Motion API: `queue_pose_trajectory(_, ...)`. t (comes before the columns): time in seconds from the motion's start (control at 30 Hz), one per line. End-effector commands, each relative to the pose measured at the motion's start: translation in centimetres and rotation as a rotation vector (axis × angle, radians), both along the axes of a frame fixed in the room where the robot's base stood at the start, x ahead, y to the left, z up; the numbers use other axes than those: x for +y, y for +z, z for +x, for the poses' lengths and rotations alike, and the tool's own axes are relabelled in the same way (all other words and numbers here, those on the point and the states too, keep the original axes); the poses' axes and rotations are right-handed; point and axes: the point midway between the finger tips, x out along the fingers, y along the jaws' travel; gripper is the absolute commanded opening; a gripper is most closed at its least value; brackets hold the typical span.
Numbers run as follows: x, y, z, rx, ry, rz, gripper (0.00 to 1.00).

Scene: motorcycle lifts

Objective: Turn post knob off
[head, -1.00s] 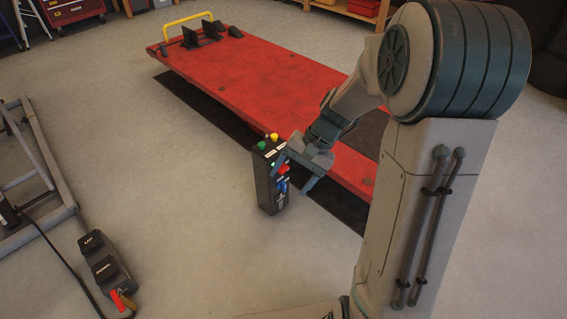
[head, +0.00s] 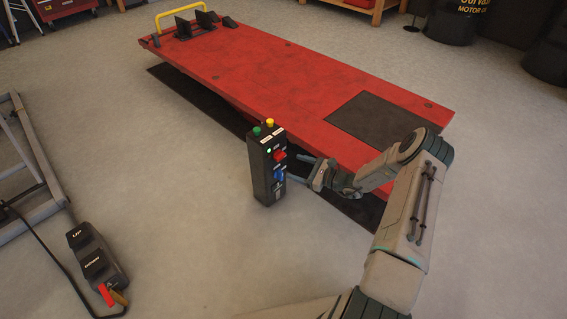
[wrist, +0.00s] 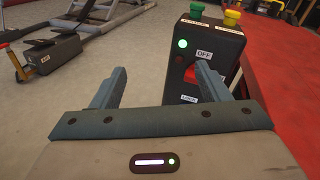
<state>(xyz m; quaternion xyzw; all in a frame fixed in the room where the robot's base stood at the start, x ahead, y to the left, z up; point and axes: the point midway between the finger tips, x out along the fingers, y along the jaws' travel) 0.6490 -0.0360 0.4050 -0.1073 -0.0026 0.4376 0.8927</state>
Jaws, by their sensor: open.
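A black control post (head: 262,180) stands upright on the floor in front of the red lift. In the wrist view the red knob (wrist: 204,74) sits between an OFF label and a LOCK label, partly behind my right finger; the blue knob is hidden. A green light (wrist: 183,43) is lit on the post (wrist: 225,45). My gripper (head: 298,169) is open and empty, its fingers pointing at the post's face; I cannot tell whether they touch it.
A green button (head: 257,131) and a yellow button (head: 270,122) top the post. The red lift platform (head: 250,75) lies close behind my gripper. A black foot pedal unit (head: 95,255) and a grey frame (head: 35,160) are at left. The floor between is clear.

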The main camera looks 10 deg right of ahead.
Motion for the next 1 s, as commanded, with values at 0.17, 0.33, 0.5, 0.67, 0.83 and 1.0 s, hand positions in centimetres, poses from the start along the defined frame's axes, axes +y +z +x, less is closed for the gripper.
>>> queue_pose_trajectory(0.17, -3.1, -5.4, 1.0, 0.05, -0.188, 0.14, 0.69)
queue_pose_trajectory(0.33, -4.5, -7.4, 1.3, 0.069, -0.271, 0.197, 0.69)
queue_pose_trajectory(0.5, -4.1, -7.7, 2.2, 0.071, -0.285, 0.206, 0.69)
queue_pose_trajectory(0.67, -2.2, -7.9, 4.6, 0.07, -0.281, 0.203, 0.69)
queue_pose_trajectory(0.83, 0.0, -7.9, 7.5, 0.069, -0.278, 0.204, 0.69)
queue_pose_trajectory(1.0, 1.9, -7.9, 10.1, 0.07, -0.28, 0.203, 0.69)
